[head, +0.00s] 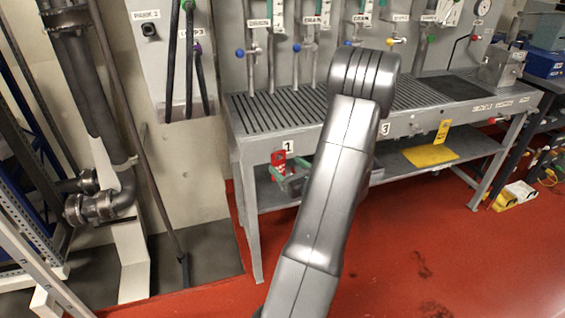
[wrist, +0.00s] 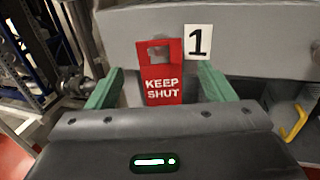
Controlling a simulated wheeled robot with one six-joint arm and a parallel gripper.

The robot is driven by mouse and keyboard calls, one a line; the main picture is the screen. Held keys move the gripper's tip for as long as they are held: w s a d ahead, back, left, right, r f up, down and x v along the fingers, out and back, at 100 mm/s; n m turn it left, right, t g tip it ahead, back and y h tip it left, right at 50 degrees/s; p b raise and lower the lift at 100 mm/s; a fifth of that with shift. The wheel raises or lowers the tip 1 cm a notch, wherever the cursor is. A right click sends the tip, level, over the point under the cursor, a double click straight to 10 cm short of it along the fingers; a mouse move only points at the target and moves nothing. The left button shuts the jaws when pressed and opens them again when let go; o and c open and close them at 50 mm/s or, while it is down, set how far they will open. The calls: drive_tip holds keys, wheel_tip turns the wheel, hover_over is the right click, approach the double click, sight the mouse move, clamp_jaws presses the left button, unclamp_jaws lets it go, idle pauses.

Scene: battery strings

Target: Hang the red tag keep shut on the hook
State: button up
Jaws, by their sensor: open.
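The red tag (wrist: 161,88) reads KEEP SHUT and has a rectangular cut-out near its top. It is upright against the grey front rail of the bench, just left of the number 1 plate (wrist: 198,41). It also shows in the head view (head: 278,162). My gripper (wrist: 160,84) is open, with a green finger on each side of the tag and gaps between. In the head view my gripper (head: 291,181) is at the rail's left part, partly behind my arm. I cannot make out a hook at the tag; its lower edge is hidden by my gripper body.
The bench (head: 262,152) has a slatted top and a lower shelf. A yellow tag (head: 442,131) is on the rail further right, above a yellow item (head: 430,155) on the shelf. Pipework (head: 105,150) stands at the left. The red floor in front is clear.

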sight(277, 155)
drive_tip(key=v, duration=0.9)
drive_tip(key=shift+s+d, duration=0.25)
drive_tip(key=shift+s, duration=0.1)
drive_tip(key=shift+w+a, duration=0.1)
drive_tip(key=x, duration=1.3)
drive_tip(key=shift+w+a, duration=0.15)
drive_tip(key=shift+w, duration=0.1)
drive_tip(key=shift+r+p, duration=0.25)
drive_tip(key=shift+p, duration=0.15)
drive_tip(key=shift+s+r, duration=0.15)
drive_tip(key=shift+s, duration=0.15)
